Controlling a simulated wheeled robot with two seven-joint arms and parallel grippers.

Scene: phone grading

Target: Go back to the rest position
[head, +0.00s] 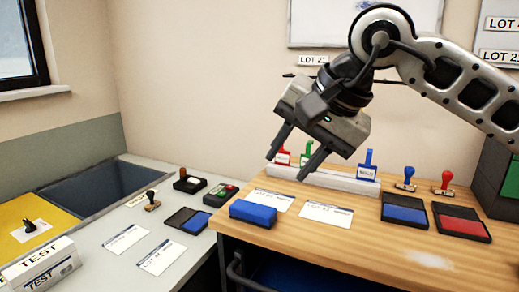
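My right gripper (289,158) hangs from the arm that comes in from the upper right. Its two fingers are spread apart with nothing between them. It is above the wooden desk (340,249), in front of a white rack (323,178) that holds red, green and blue stamps; the fingers partly cover the rack. My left gripper and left arm do not show.
A blue block (253,213), white lot cards (326,214), a blue ink pad (404,211) and a red ink pad (461,223) lie on the desk. Two stamps stand behind the pads. The grey side table (113,218) at left holds more cards, pads and a TEST box (40,267).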

